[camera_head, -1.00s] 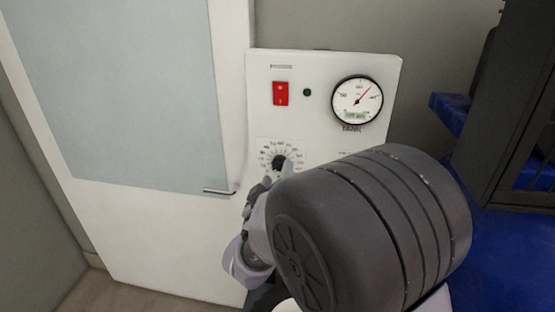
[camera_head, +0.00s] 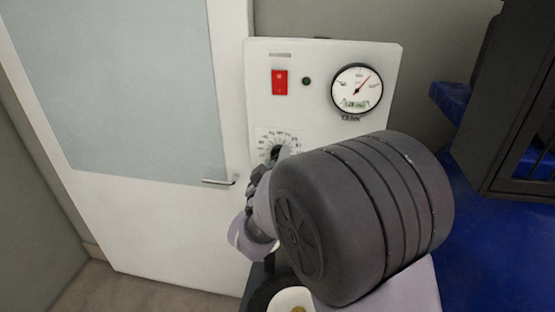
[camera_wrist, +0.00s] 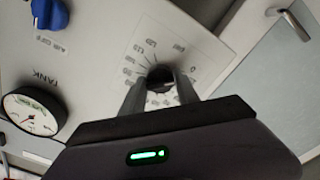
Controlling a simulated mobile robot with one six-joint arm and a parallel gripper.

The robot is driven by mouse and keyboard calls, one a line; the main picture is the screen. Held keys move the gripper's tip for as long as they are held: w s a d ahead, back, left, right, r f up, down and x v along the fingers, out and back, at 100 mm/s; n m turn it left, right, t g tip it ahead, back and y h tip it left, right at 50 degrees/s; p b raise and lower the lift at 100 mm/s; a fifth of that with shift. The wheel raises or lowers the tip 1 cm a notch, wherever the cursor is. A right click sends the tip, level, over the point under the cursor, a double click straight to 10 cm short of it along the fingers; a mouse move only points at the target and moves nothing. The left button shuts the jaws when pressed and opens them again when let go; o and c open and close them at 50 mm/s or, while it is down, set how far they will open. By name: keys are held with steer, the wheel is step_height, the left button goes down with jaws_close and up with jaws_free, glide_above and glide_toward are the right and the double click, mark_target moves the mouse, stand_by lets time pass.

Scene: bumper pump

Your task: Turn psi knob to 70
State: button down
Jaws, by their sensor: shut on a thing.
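In the head view the knob's scale (camera_head: 276,138) shows, but my gripper (camera_head: 274,160) and arm hide much of the knob. The TANK gauge (camera_head: 357,90) has a red needle pointing up and right and a small digital display, too small to read surely.
A red switch (camera_head: 280,83) and a dark green light (camera_head: 307,81) sit above the scale. A blue knob (camera_wrist: 48,14) shows in the wrist view. A white door (camera_head: 200,225) with a handle (camera_head: 218,182) is at left. A dark cabinet (camera_head: 520,100) stands at right.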

steer(key=shift+f+m+b, duration=0.1)
steer(key=shift+m+b, duration=0.2)
steer(key=shift+b, duration=0.3)
steer(key=shift+a+r+m+b, duration=0.1)
steer(key=shift+m+b, duration=4.35)
steer(key=shift+m, duration=3.15)
steer(key=shift+r+m+b, duration=0.1)
steer(key=shift+m+b, duration=4.3)
steer(key=shift+m, duration=3.5)
